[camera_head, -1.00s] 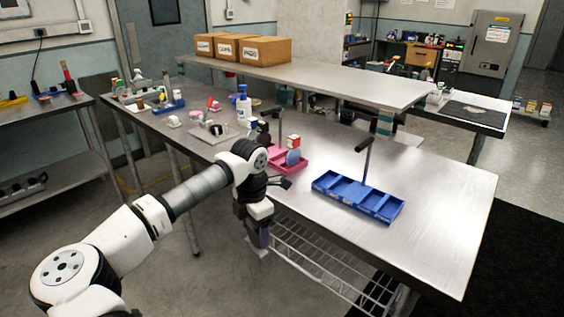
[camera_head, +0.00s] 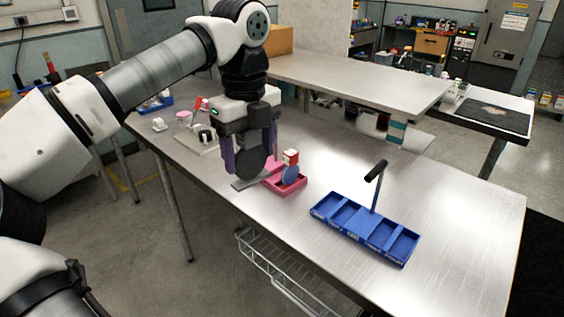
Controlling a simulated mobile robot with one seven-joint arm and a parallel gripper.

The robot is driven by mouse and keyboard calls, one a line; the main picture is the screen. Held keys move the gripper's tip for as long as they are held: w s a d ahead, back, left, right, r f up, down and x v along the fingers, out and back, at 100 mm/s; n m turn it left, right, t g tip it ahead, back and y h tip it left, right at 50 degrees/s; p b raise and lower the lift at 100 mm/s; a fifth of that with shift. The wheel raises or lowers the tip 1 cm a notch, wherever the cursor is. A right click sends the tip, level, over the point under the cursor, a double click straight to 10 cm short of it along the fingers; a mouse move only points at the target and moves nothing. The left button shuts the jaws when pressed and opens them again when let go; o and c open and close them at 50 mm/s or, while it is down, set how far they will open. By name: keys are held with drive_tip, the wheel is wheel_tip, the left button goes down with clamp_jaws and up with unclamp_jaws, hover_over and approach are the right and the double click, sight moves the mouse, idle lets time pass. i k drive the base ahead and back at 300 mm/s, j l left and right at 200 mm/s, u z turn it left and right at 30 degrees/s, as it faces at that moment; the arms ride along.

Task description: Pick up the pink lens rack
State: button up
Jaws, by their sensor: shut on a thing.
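The pink lens rack (camera_head: 291,187) sits on the metal table, just right of and partly behind my gripper. A blue disc (camera_head: 290,175) and a small red-and-white box (camera_head: 290,157) show at it. Its left part is hidden, and no handle of it can be made out. My gripper (camera_head: 250,168) points down with its purple fingers apart. A dark grey round disc (camera_head: 251,160) fills the space between them, and the jaws appear shut on it. A flat grey piece (camera_head: 248,183) shows below the disc; whether it touches the table is unclear.
A blue compartment tray (camera_head: 366,229) with an upright post and dark grip stands to the right. A raised shelf (camera_head: 345,80) runs along the back of the table. Small items lie to the left. The right end of the table is clear.

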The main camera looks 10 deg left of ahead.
sight(277, 177)
drive_tip(key=i, duration=0.9)
